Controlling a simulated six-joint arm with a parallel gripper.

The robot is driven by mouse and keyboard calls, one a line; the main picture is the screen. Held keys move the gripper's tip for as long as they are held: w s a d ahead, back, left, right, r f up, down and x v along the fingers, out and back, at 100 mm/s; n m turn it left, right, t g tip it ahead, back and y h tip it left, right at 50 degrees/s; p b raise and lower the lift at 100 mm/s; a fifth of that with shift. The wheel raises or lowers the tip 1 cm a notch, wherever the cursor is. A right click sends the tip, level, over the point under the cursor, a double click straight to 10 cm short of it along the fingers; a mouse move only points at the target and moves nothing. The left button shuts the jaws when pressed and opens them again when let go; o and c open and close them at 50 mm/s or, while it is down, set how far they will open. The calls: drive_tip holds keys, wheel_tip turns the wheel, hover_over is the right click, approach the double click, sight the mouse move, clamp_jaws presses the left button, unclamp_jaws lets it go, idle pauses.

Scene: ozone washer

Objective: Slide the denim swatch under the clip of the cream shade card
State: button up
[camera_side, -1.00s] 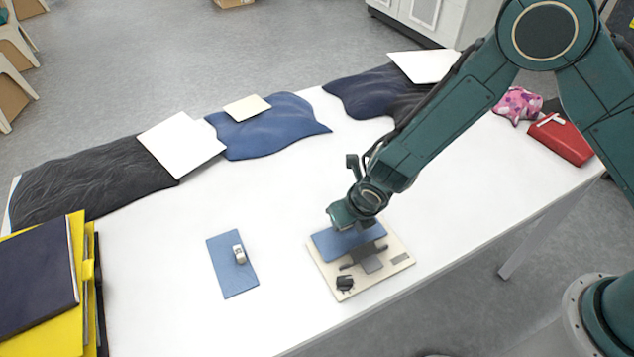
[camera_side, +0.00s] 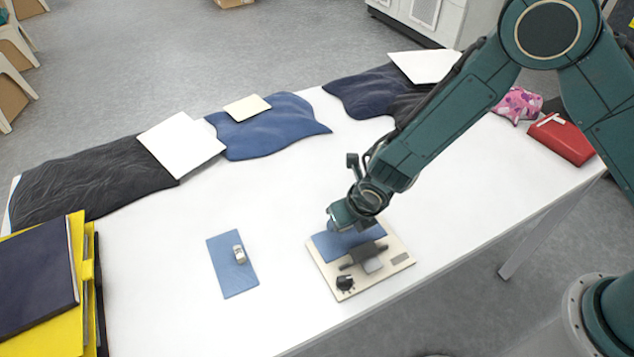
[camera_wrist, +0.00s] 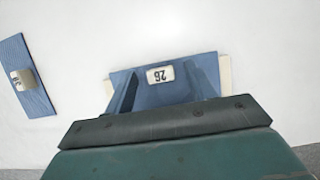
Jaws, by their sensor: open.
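The cream shade card (camera_side: 400,260) lies flat on the white table, and its pale edge shows in the wrist view (camera_wrist: 224,72). A dark grey clip (camera_side: 368,255) sits on it. The blue denim swatch (camera_side: 328,243) lies on the card's far part, its near edge against the clip. I cannot tell how far it reaches beneath the clip. In the wrist view the swatch (camera_wrist: 180,92) bears a white label reading 26 (camera_wrist: 160,75). My gripper (camera_wrist: 163,95) is open over the swatch, with a finger on each side of the label. In the side view my gripper (camera_side: 343,226) hides part of it.
A second blue swatch (camera_side: 225,262) with a small tag (camera_side: 240,254) lies left of the card. Folded dark and blue cloths (camera_side: 270,130) line the far edge. Yellow folders (camera_side: 65,325) are at left; a red case (camera_side: 562,138) is at far right.

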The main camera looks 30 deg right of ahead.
drive_tip(key=v, duration=1.3)
drive_tip(key=shift+r, duration=0.2)
drive_tip(key=shift+r, duration=0.1)
